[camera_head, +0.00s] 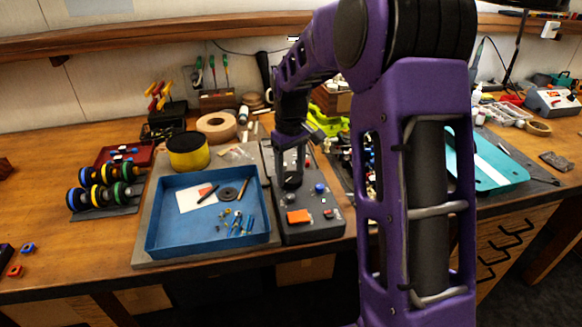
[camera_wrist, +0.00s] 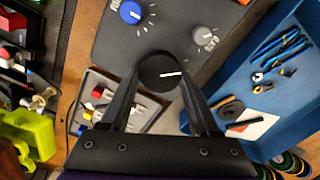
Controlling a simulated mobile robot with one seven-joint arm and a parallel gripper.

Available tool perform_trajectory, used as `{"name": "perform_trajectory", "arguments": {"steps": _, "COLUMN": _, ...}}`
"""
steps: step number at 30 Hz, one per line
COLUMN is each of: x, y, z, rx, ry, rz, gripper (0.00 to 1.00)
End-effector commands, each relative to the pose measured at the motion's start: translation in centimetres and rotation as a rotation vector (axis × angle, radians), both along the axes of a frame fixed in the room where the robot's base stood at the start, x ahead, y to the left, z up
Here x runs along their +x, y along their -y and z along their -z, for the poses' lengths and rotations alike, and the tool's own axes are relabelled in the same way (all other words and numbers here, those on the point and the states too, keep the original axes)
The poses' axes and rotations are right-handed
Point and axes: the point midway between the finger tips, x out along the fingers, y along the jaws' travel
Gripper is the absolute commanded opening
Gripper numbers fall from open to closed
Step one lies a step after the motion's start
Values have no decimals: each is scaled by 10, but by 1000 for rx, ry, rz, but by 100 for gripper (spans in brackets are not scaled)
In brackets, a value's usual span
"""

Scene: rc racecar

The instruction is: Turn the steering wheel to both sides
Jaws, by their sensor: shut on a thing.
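The dark control box (camera_head: 312,229) stands on the bench just right of the blue tray. A round black knob with a white mark, which I take as the steering wheel (camera_wrist: 160,72), sits on the box between my fingertips. My gripper (camera_head: 292,178) reaches down onto the far half of the box. In the wrist view my gripper (camera_wrist: 161,66) has a finger on each side of the knob and is shut on it. The white mark lies nearly level, tilted slightly. In the head view the fingers largely hide the knob.
A blue knob (camera_wrist: 130,12) and a grey knob (camera_wrist: 205,38) are close by on the box. The blue tray (camera_head: 160,247) holds small parts and tools. Wheels (camera_head: 105,193) and a yellow-black roll (camera_head: 188,151) stand left. A green object (camera_wrist: 35,130) lies across from the tray.

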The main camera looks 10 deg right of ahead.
Motion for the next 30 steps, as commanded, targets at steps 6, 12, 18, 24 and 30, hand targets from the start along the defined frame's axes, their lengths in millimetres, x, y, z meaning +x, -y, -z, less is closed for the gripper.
{"name": "perform_trajectory", "arguments": {"steps": 6, "x": 1, "y": 0, "z": -1, "rx": 0, "ry": 2, "rz": -69, "gripper": 7}}
{"name": "perform_trajectory", "arguments": {"steps": 12, "x": 1, "y": 0, "z": -1, "rx": 0, "ry": 2, "rz": -92, "gripper": 7}}
{"name": "perform_trajectory", "arguments": {"steps": 18, "x": 1, "y": -1, "z": -1, "rx": 0, "ry": 3, "rz": -92, "gripper": 7}}
{"name": "perform_trajectory", "arguments": {"steps": 24, "x": 0, "y": -1, "z": -1, "rx": 0, "ry": 2, "rz": -92, "gripper": 75}}
{"name": "perform_trajectory", "arguments": {"steps": 30, "x": 0, "y": -1, "z": 0, "rx": 0, "ry": 1, "rz": -91, "gripper": 93}}
